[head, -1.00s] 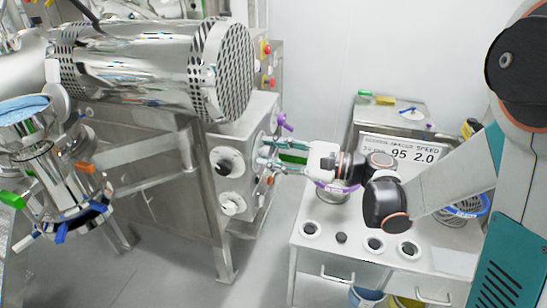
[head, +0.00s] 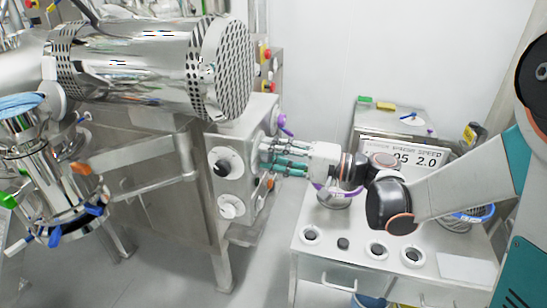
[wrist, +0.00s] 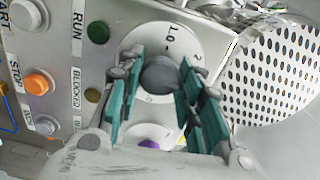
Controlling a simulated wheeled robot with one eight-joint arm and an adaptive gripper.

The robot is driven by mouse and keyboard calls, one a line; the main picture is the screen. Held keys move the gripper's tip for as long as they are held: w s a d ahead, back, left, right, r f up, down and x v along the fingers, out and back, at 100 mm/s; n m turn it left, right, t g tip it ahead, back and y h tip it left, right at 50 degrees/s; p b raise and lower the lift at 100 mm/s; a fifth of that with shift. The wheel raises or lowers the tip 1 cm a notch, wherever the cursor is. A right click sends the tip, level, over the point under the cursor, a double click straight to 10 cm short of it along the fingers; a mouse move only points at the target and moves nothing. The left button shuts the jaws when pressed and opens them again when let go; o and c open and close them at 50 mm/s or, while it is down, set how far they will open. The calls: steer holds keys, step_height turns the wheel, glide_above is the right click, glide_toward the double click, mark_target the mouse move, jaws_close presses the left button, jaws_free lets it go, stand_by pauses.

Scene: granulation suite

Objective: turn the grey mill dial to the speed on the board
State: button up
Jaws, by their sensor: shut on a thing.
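The grey mill dial (wrist: 160,75) sits on a round white scale (wrist: 150,38) on the steel panel in the wrist view. The scale shows "1.0" above the dial and a "2" to its upper right; other marks are hidden or unclear. My gripper (wrist: 152,88) has its teal fingers on both sides of the dial, shut on it. In the head view my gripper (head: 262,155) reaches the cabinet's right side, and the dial is hidden. The board (head: 405,150) stands on the bench behind my arm. Its speed column reads "2.0"; its left part is partly covered.
Near the dial are a green RUN button (wrist: 98,32), an orange STOP button (wrist: 38,84) and a purple knob (wrist: 148,144). A perforated drum (head: 222,70) is above the cabinet. The bench (head: 330,262) with round ports stands to the right.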

steer(key=n+b, duration=0.1)
steer(key=n, duration=0.5)
steer(key=shift+f+n, duration=0.1)
steer(key=shift+n, duration=0.2)
stand_by(0.5)
steer(key=o, duration=1.1)
steer(key=v, duration=1.2)
steer(key=shift+a, duration=0.1)
